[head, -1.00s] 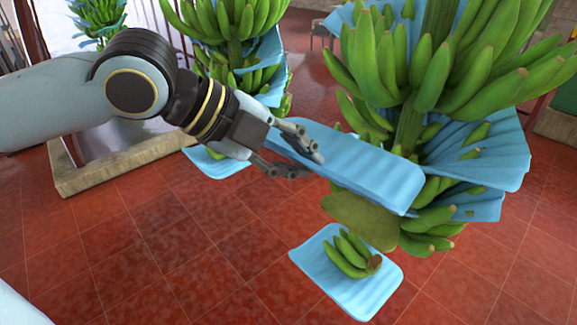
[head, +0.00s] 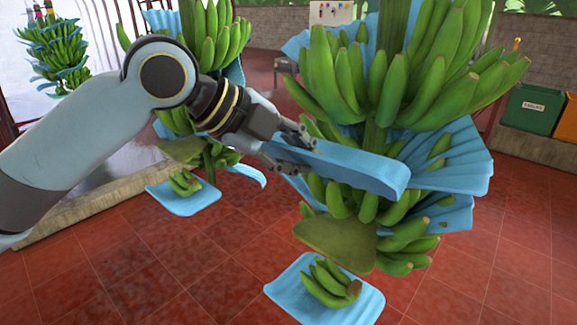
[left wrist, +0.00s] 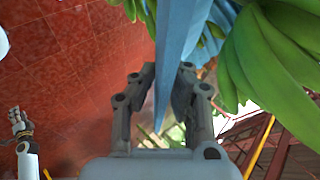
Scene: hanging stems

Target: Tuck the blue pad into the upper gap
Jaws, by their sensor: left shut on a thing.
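The blue pad (head: 362,172) is a long, flat, slightly curved piece. My left gripper (head: 300,150) is shut on its left end, and the pad reaches right in front of the near banana stem (head: 376,136). In the left wrist view the pad (left wrist: 180,50) stands edge-on between the fingers (left wrist: 165,85). The upper gap lies between the big upper bunch (head: 440,75) and the bunch below. The pad's far end is in front of the bananas there; whether it touches them I cannot tell. My right gripper (left wrist: 18,122) shows small at the left wrist view's edge.
Other blue sheets (head: 455,165) are between the bunches on the right and behind. A blue pad with small bananas (head: 325,290) is below the stem. Another hanging stem (head: 205,60) is behind my left arm. A green bin (head: 533,108) stands at the far right.

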